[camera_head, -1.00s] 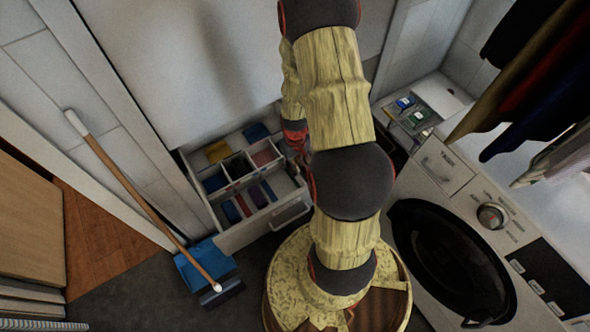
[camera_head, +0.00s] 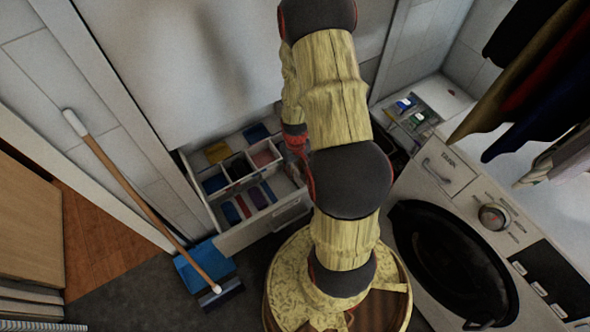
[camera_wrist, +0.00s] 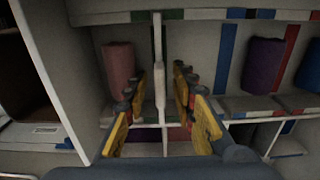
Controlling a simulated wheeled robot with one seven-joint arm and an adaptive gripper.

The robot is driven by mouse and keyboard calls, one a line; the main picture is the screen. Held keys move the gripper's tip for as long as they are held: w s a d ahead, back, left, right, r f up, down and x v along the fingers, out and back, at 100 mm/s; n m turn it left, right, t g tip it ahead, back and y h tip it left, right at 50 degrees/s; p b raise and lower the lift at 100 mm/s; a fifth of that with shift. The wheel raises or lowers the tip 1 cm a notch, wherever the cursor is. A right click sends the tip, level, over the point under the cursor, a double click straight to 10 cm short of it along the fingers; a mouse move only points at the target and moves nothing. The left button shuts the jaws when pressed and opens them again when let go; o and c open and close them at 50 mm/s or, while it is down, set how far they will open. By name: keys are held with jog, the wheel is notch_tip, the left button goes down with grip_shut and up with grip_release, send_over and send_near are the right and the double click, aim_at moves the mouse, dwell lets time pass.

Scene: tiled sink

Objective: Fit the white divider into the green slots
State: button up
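In the wrist view the white divider (camera_wrist: 158,45) shows as a thin upright panel, nearly edge-on. Its far end lines up with green marks (camera_wrist: 172,14) on the drawer's far rail. I cannot tell whether it is fully seated there. My gripper (camera_wrist: 157,75) has its yellow fingers apart, one on each side of the divider, with visible gaps between. In the head view my arm hides the gripper.
The open drawer (camera_head: 262,232) holds yellow, blue and pink cloths in compartments. A purple roll (camera_wrist: 262,65) and a pink roll (camera_wrist: 118,70) stand at either side of the fingers. A washing machine (camera_head: 455,225) is at right; a broom (camera_head: 150,205) leans at left.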

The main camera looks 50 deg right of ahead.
jog(key=w+a+r+t+p, duration=0.1)
jog(key=a+r, duration=0.2)
jog(key=r, duration=0.7)
jog(key=w+a+r+n+p, duration=0.1)
jog(key=a+r, duration=0.2)
jog(key=r, duration=0.7)
jog(key=w+a+r+t+p, duration=0.15)
jog(key=a+r, duration=0.25)
jog(key=r, duration=0.6)
jog(key=s+a+r+t, duration=0.1)
jog(key=s+a+r, duration=0.4)
jog(key=r, duration=0.3)
jog(key=s+a+r+n+t, duration=0.1)
jog(key=s+a+r+t, duration=0.1)
jog(key=s+a+r, duration=0.4)
jog(key=shift+a+r+n, duration=0.3)
jog(key=shift+a+r, duration=0.55)
jog(key=shift+r, duration=0.1)
